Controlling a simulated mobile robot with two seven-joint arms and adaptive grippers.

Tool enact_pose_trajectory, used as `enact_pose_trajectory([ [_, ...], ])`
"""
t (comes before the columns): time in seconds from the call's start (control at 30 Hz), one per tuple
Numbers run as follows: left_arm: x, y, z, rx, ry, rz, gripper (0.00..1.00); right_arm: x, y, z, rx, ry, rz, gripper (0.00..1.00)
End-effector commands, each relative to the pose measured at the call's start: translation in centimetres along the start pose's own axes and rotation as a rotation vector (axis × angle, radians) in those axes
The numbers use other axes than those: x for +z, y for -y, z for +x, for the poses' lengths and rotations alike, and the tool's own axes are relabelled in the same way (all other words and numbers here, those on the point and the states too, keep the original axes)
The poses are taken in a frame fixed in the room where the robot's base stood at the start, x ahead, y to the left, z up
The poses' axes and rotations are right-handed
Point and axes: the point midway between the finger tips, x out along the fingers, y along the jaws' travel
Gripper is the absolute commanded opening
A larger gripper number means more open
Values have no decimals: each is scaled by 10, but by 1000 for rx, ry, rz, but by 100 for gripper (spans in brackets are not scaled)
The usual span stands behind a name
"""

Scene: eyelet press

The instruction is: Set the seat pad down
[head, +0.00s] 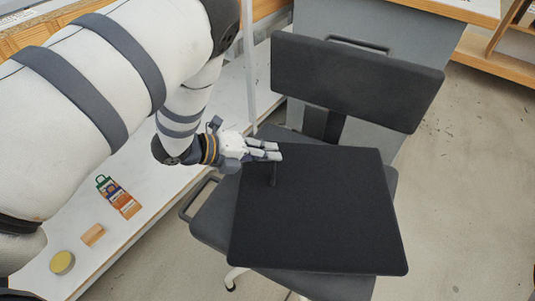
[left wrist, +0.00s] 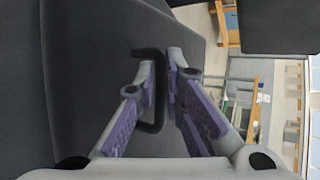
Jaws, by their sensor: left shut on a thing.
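The seat pad (head: 320,215) is a flat black square board with a small black handle (head: 273,175) near its left edge. It lies over the grey chair's seat (head: 212,225), turned a little, overhanging at the front right. I cannot tell whether it rests on the seat or hovers just above it. My left gripper (head: 279,152) is at the pad's upper left, shut on the handle. In the left wrist view the fingers (left wrist: 163,78) stand on both sides of the handle (left wrist: 150,127), above the dark pad (left wrist: 90,75). My right gripper is not in view.
The chair's black backrest (head: 355,82) rises behind the pad, and an armrest (head: 198,196) is at left. A white bench (head: 145,228) at left holds an orange packet (head: 121,199), a wooden block (head: 93,235) and a yellow-topped tin (head: 62,262). Floor at right is clear.

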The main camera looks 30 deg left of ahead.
Motion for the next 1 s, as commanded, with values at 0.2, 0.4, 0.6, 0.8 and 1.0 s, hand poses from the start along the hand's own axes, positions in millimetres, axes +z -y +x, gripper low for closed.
enact_pose_trajectory([
  [0.2, 0, 1, 0, -1, 1, 3, 0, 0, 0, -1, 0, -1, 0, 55],
  [0.4, 0, 0, 0, 1, 0, 3, 30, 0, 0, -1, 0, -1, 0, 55],
  [0.6, 0, 1, -1, 0, 0, 4, 30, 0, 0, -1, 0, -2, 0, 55],
  [0.8, 2, 3, -34, 1, 5, 2, 30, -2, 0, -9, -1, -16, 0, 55],
  [1.0, 2, 3, -89, 1, 4, 3, 30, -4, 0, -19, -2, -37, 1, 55],
])
